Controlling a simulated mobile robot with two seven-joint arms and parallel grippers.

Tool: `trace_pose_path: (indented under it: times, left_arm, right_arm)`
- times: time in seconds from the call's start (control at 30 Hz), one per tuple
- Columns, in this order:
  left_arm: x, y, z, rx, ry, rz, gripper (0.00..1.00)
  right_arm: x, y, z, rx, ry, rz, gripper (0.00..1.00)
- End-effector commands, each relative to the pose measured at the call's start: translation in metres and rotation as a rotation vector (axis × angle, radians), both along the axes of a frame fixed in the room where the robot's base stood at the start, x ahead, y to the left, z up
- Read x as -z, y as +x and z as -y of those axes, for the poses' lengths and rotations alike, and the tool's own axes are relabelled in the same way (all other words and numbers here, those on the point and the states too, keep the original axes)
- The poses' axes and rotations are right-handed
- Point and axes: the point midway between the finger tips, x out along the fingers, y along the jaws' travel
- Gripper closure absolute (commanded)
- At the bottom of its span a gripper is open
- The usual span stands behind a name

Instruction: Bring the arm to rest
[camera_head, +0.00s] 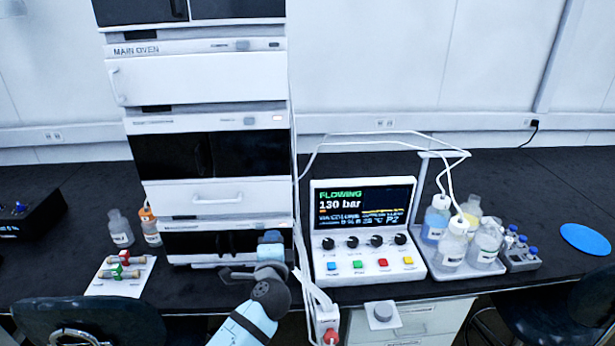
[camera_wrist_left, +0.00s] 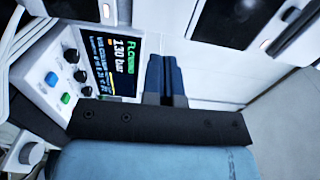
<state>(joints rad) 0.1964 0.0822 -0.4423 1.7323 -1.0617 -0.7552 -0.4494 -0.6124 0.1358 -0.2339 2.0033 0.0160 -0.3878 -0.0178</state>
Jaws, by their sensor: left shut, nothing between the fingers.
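My left arm comes in at the bottom of the head view, and its left gripper (camera_head: 271,240) is raised in front of the lower part of the instrument stack (camera_head: 205,195). In the left wrist view the two blue fingers of the left gripper (camera_wrist_left: 165,70) lie together, shut with nothing between them. The control unit (camera_head: 366,230) stands just right of the gripper, apart from it. Its screen reads "FLOWING" and "130 bar"; the unit also shows in the left wrist view (camera_wrist_left: 95,50). My right gripper is not in view.
Bottles (camera_head: 455,240) stand in a tray right of the control unit, with thin tubes looping above. A white plate with small fittings (camera_head: 122,275) and two bottles stand left of the stack. A blue disc (camera_head: 585,239) lies at the far right. Chairs (camera_head: 75,320) stand at the front edge.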

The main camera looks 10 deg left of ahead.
Motion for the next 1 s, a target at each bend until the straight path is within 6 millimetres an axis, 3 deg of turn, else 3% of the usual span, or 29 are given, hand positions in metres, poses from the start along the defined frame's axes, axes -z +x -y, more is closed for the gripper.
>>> trace_pose_path:
  times: [0.17, 0.27, 0.43, 0.6, 0.7, 0.83, 1.0]
  left_arm:
    - [0.035, -0.032, -0.003, 0.046, -0.159, -0.094, 1.00]
    - [0.071, -0.075, -0.005, 0.084, -0.368, -0.196, 1.00]
    - [0.120, -0.172, -0.009, 0.091, -0.804, -0.358, 1.00]
    - [0.136, -0.261, -0.015, 0.028, -1.196, -0.451, 1.00]
    - [0.137, -0.297, -0.019, -0.017, -1.356, -0.474, 1.00]
    - [0.137, -0.322, -0.022, -0.055, -1.474, -0.483, 1.00]
    - [0.137, -0.328, -0.023, -0.066, -1.509, -0.483, 1.00]
  right_arm:
    - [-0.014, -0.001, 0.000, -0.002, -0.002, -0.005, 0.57]
    - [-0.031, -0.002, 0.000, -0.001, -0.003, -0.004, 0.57]
    - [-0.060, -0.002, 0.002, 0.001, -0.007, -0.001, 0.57]
    - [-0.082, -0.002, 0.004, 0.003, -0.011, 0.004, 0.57]
    - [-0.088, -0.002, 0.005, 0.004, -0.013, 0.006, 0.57]
    - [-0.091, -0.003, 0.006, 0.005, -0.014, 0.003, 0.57]
    - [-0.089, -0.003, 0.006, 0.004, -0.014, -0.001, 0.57]
